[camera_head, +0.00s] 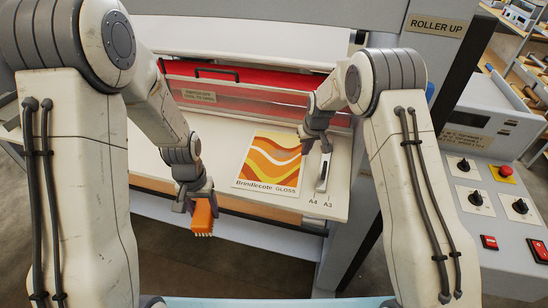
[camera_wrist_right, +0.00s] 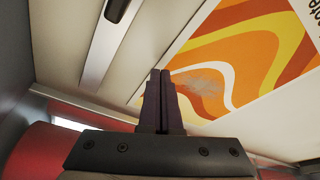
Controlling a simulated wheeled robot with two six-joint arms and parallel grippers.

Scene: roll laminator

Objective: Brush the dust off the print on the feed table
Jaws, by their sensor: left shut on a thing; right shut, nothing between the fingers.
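The print (camera_head: 270,163), with orange, yellow and white waves, lies on the white feed table (camera_head: 222,148). It also shows in the right wrist view (camera_wrist_right: 237,50), where a greyish dust patch (camera_wrist_right: 205,86) lies on its waves. My left gripper (camera_head: 197,199) is shut on an orange brush (camera_head: 203,217). The brush has pale bristles pointing down and is at the table's front edge, left of and nearer than the print. My right gripper (camera_head: 307,150) is shut and empty, above the print's right edge. Its closed fingers (camera_wrist_right: 161,78) show in the right wrist view.
A red-framed clear guard (camera_head: 245,95) stands behind the feed table. A dark-handled guide (camera_head: 323,172) lies right of the print, beside the A4 and A3 marks. A control panel (camera_head: 490,190) with knobs and a red stop button (camera_head: 505,171) is at the right.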

